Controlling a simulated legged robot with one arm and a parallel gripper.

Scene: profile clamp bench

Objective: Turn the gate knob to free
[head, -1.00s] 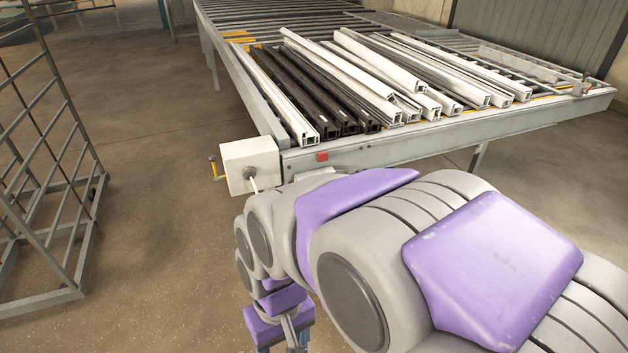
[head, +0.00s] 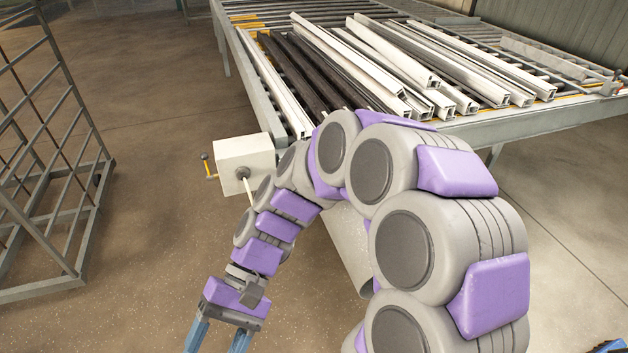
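A pale box (head: 236,152) sits at the near left corner of the profile bench. Its front carries a dark round knob (head: 242,173) with a pale lever slanting down to the right from it. A small yellow handle (head: 209,168) sticks out of the box's left side. I cannot tell from its marks which setting the knob is at. My gripper (head: 218,339) is low at the bottom edge, below and well apart from the box. Its blue fingers stand apart with nothing seen between them; their tips are cut off by the frame.
The roller bench (head: 257,108) bears several white and dark profiles (head: 380,65). A grey wire rack (head: 62,160) stands at the left. Bare floor (head: 150,230) lies between the rack and my arm. My arm covers part of the bench's front.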

